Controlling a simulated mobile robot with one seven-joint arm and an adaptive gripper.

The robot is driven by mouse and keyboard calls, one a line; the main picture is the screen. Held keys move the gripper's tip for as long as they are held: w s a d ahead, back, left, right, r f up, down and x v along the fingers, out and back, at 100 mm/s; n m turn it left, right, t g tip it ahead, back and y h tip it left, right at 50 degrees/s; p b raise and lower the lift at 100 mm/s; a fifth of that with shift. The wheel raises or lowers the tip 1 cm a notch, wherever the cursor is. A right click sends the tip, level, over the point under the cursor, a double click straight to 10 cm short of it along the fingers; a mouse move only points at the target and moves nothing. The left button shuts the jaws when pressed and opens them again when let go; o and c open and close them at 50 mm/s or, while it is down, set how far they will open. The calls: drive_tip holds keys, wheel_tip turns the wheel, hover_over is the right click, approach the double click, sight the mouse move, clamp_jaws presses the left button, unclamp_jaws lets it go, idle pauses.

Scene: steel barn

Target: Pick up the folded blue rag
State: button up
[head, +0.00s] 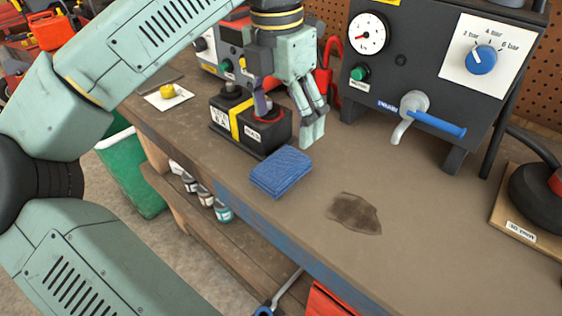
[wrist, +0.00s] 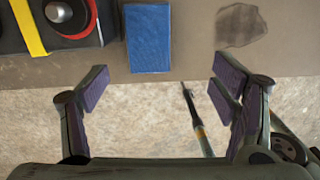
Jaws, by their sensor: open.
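The folded blue rag (head: 281,172) lies flat on the workbench top near its front edge in the head view. It also shows in the wrist view (wrist: 148,38) at the top, left of centre, beyond the fingertips. My gripper (head: 290,108) is above the bench, higher than the rag and over the area behind it, next to the battery. In the wrist view my gripper (wrist: 162,82) has its purple-padded fingers spread wide with nothing between them. The rag is apart from the fingers and fully visible.
A black battery (head: 250,128) with a yellow strap stands close to the rag's left and behind it. A dark stain (head: 355,213) marks the clear bench (head: 425,235) to the right. A gauge panel (head: 440,85) with a blue-handled tap stands behind. A green bin (head: 130,175) stands left.

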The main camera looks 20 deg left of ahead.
hover_over(275, 169)
drive_tip(key=shift+g+y, duration=0.3)
wheel_tip(275, 169, down, 5)
drive_tip(key=shift+s+r, duration=0.1)
drive_tip(key=shift+r, duration=0.1)
drive_tip(key=shift+f+p, duration=1)
drive_tip(key=shift+f, duration=2.2)
drive_tip(key=c, duration=1.2)
